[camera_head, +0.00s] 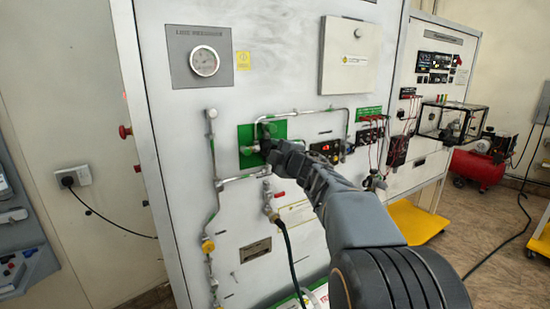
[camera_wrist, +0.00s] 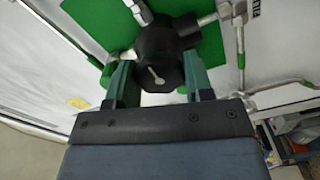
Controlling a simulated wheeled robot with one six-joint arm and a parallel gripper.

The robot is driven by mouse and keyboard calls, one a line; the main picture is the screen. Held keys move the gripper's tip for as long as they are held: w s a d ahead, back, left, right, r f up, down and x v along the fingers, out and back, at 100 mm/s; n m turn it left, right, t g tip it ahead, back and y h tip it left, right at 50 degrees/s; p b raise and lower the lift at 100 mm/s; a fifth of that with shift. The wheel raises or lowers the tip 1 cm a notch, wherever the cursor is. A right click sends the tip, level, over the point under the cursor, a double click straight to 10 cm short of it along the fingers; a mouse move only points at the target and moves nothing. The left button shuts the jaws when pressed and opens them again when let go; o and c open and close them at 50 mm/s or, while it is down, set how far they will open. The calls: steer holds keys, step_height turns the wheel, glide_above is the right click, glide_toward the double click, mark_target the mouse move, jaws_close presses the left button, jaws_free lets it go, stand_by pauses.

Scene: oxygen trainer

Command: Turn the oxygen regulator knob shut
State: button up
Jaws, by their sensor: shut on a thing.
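The oxygen regulator knob (camera_wrist: 160,62) is a black, faceted knob with a pale pointer on its face, seen in the wrist view. It sits in front of a green plate (camera_wrist: 95,22) on the panel, with metal pipe fittings beside it. My gripper (camera_wrist: 157,75) has its two green fingers on either side of the knob, shut on it. In the head view my gripper (camera_head: 268,142) reaches the green plate (camera_head: 246,158) on the white panel and hides most of the knob.
Metal pipes (camera_head: 212,160) with fittings run around the green plate. A gauge (camera_head: 204,61) is above left and a white box (camera_head: 350,57) above right. Red and black cables (camera_head: 372,135) hang to the right. A red compressor (camera_head: 478,168) stands on the floor at far right.

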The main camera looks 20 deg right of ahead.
steer(key=n+b, duration=0.1)
steer(key=n, duration=0.1)
steer(key=n+b, duration=0.1)
steer(key=n, duration=0.1)
steer(key=shift+f+n, duration=0.2)
steer(key=shift+n, duration=0.1)
steer(key=n+b, duration=0.2)
steer(key=n, duration=0.2)
steer(key=shift+n, duration=0.3)
steer(key=n+b, duration=0.2)
steer(key=n, duration=0.2)
steer(key=shift+b, duration=0.35)
steer(key=shift+n+b, duration=1)
steer(key=shift+n, duration=1.8)
steer(key=o, duration=0.9)
